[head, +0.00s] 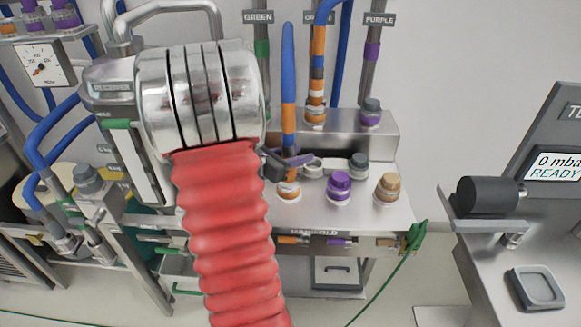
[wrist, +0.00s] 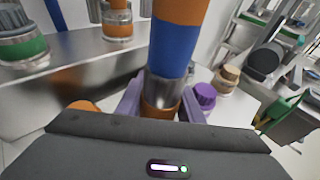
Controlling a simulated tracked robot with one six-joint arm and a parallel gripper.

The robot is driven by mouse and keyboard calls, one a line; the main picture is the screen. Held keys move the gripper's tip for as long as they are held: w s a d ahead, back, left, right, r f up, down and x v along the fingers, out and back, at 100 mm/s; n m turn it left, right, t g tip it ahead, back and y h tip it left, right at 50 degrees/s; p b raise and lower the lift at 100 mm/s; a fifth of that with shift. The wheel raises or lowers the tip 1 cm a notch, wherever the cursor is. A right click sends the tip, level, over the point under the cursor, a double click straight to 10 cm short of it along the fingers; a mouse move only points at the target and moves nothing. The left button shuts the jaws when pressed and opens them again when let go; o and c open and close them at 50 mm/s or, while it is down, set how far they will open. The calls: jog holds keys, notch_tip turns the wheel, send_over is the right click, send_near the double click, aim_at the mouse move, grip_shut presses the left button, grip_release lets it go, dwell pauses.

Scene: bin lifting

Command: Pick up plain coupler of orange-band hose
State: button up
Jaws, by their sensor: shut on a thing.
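The orange-band hose (head: 288,65) stands upright in the head view, blue with orange bands. In the wrist view its blue and orange length (wrist: 172,48) rises between the fingers, with a plain metal coupler (wrist: 163,90) at its lower end and an orange-brown part below. My gripper (wrist: 160,104) is shut on the coupler, with a lavender finger on each side. In the head view my gripper (head: 287,160) is partly behind my arm, above the front ledge of the manifold (head: 320,218). The coupler's lowest end is hidden by the gripper body.
A purple-capped port (head: 339,186) and a tan-capped port (head: 388,187) stand to the right on the ledge. Behind are hanging hoses labelled green and purple (head: 380,19). A green cable (head: 415,236) hangs between.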

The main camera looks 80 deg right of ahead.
jog(key=shift+r, duration=0.15)
notch_tip(320, 180, up, 10)
dwell(0.6)
jog(key=shift+s, duration=0.15)
dwell(0.8)
